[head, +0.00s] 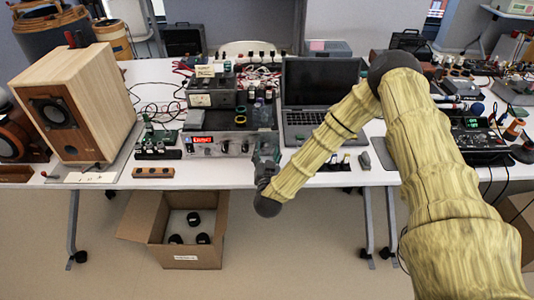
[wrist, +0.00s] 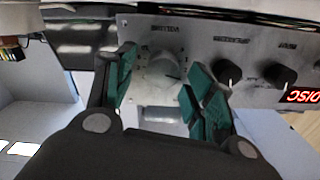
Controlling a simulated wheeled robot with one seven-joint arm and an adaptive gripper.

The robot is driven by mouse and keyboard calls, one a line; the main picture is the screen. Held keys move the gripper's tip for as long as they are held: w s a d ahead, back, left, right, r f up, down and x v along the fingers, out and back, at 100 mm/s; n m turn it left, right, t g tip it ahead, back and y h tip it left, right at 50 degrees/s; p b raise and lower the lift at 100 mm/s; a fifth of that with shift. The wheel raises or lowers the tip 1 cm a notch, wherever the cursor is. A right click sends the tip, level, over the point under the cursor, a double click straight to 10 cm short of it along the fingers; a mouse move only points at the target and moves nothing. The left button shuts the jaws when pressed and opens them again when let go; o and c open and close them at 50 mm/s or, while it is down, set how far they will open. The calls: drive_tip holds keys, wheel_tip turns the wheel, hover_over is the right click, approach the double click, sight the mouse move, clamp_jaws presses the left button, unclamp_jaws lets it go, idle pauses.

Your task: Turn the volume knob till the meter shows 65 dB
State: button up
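The silver amplifier (head: 232,150) stands on the white table, with a red lit display (head: 202,140) on its front; its lettering is too small to read in the head view. In the wrist view the pale volume knob (wrist: 164,66) sits under a label reading VOLUME, with a dark mark on its face. My gripper (wrist: 160,80) is open, its green pads on either side of the knob, with a gap visible at least on the left. In the head view my gripper (head: 266,160) is at the amplifier's right end and hides the knob. I cannot make out a dB reading.
Two black knobs (wrist: 229,74) (wrist: 280,75) sit beside the volume knob. A wooden speaker (head: 77,105) stands at left, a laptop (head: 311,105) right of the amplifier. A cardboard box (head: 190,250) with black round things is on the floor below. Small items line the table's front edge.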

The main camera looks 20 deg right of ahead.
drive_tip(key=shift+a, duration=0.1)
drive_tip(key=v, duration=1.2)
idle(0.4)
drive_tip(key=s+a+f+n+g+y, duration=0.2)
drive_tip(key=s+f+g+y, duration=0.15)
drive_tip(key=s+f, duration=0.45)
drive_tip(key=s+a+f+n+g+y, duration=0.25)
drive_tip(key=s+f+g, duration=0.25)
drive_tip(key=s+f, duration=0.3)
drive_tip(key=s+d+f+g, duration=0.1)
drive_tip(key=s+d+g, duration=0.1)
drive_tip(key=s, duration=0.4)
drive_tip(key=s+d+f+g, duration=0.2)
drive_tip(key=s+d+g, duration=0.1)
drive_tip(key=s, duration=0.4)
drive_tip(key=s+d+f+n+g+h, duration=0.1)
drive_tip(key=s+d+f+g, duration=0.1)
drive_tip(key=s, duration=0.5)
drive_tip(key=shift+d+g, duration=0.5)
drive_tip(key=shift+g, duration=0.45)
drive_tip(key=shift+s, duration=0.15)
